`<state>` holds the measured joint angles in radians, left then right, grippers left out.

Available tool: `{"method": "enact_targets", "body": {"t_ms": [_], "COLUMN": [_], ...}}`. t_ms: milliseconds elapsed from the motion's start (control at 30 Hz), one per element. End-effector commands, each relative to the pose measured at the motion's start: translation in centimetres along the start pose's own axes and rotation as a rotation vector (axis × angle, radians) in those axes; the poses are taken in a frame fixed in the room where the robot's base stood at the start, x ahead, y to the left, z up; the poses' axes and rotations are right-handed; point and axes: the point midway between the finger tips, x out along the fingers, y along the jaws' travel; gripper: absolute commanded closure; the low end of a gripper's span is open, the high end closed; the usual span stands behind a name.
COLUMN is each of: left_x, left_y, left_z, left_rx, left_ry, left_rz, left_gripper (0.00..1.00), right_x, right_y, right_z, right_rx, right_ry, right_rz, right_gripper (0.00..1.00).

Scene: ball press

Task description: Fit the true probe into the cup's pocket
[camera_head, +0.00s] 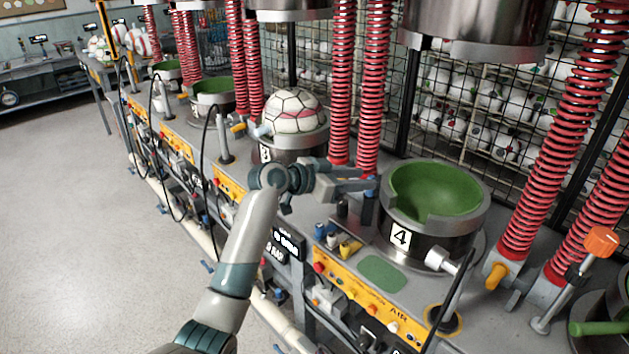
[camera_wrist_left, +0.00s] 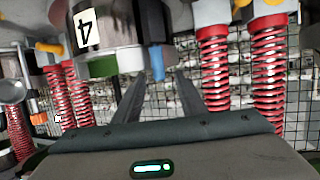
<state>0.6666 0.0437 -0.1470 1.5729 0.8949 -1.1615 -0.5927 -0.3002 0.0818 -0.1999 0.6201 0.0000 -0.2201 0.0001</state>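Cup 4 (camera_head: 436,228) is a dark metal cup with a grey rim and green lining; a notch opens at its front left. It also shows, inverted, in the left wrist view (camera_wrist_left: 112,32). Two dark upright posts (camera_head: 369,208) stand just left of it; a blue-topped one shows in the left wrist view (camera_wrist_left: 157,62). I cannot tell whether these are probes, or which is the true one. The pocket is not clearly visible. My right gripper is out of view.
Small blue, white and yellow pieces (camera_head: 333,241) stand on the console beside a green pad (camera_head: 383,272). Red springs (camera_head: 375,90) rise behind. A ball (camera_head: 295,112) sits in the neighbouring cup. A press head (camera_head: 478,28) hangs above cup 4. Open floor lies left.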

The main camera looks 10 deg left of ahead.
Motion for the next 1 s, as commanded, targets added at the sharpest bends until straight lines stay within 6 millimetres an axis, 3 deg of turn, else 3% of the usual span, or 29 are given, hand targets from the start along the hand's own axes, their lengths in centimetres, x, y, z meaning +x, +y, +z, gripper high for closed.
{"method": "enact_targets", "body": {"t_ms": [700,1000], "left_x": [-13.2,-15.5], "left_y": [0.0,0.0], "left_z": [0.4,0.2], "left_rx": [0.003,-0.001], "left_ry": [-0.004,-0.003], "left_rz": [-0.002,0.000], "left_gripper": [0.63,0.63], "right_x": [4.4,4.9], "right_y": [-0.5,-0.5], "right_z": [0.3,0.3], "right_rx": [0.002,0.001], "right_ry": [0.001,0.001], "right_rz": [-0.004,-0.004], "right_gripper": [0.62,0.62]}}
